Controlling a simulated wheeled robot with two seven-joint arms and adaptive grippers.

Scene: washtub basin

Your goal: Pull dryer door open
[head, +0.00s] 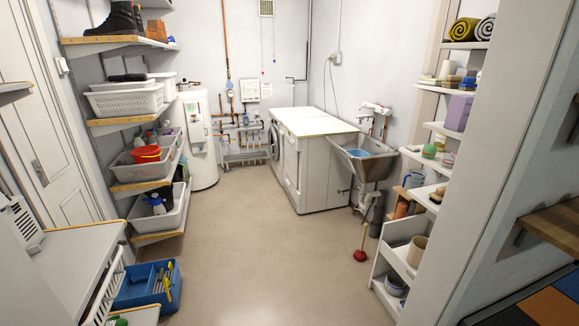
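A row of white machines (318,165) stands against the back wall right of centre, under one white top. Their fronts face left and are seen at a steep angle. A dark round door (274,142) shows on the front of the farther machine, and it looks shut. The nearer front (291,180) is a narrow strip, so its door is hard to make out. I cannot tell for sure which machine is the dryer. Neither of my grippers is in view.
Bare floor (235,225) lies open up to the machines. Shelves with bins (150,165) line the left, with a blue crate (145,283) below. A sink (362,160) adjoins the machines, and a red plunger (361,254) stands before it. White shelves (410,245) line the right.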

